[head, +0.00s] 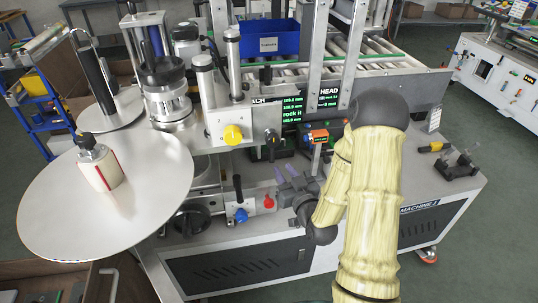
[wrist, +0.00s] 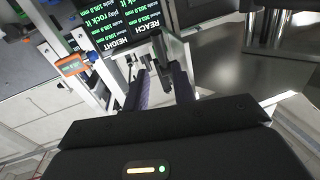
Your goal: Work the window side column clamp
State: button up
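A black clamp lever (head: 272,143) hangs beside the yellow knob (head: 232,135) and the REACH display. In the wrist view a black lever (wrist: 160,65) shows in line with the gap between my fingers; I cannot tell whether it is between the tips or beyond them. My gripper (head: 298,178) is open with purple-lined fingers, low in front of the machine, its fingertips also showing in the wrist view (wrist: 161,80). A second black lever (head: 238,188) stands left of it, above a blue knob (head: 241,215). No label shows which lever is the window side clamp.
A red knob (head: 268,202) is close to my gripper's left. An orange-faced device (head: 318,135) is above it and shows in the wrist view (wrist: 72,65). A large round plate (head: 105,215) fills the left.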

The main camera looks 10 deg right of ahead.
aim_at(272, 153)
jog(key=shift+w+f+b, duration=0.15)
jog(key=shift+f+b, duration=0.05)
jog(key=shift+b, duration=0.55)
jog(key=w, duration=0.3)
jog(key=w+a, duration=0.1)
jog(key=w, duration=0.3)
jog(key=w+a+p, duration=0.1)
jog(key=w, duration=0.3)
jog(key=shift+w+a+r, duration=0.25)
jog(key=shift+d, duration=0.1)
jog(key=shift+c, duration=0.3)
grip_shut()
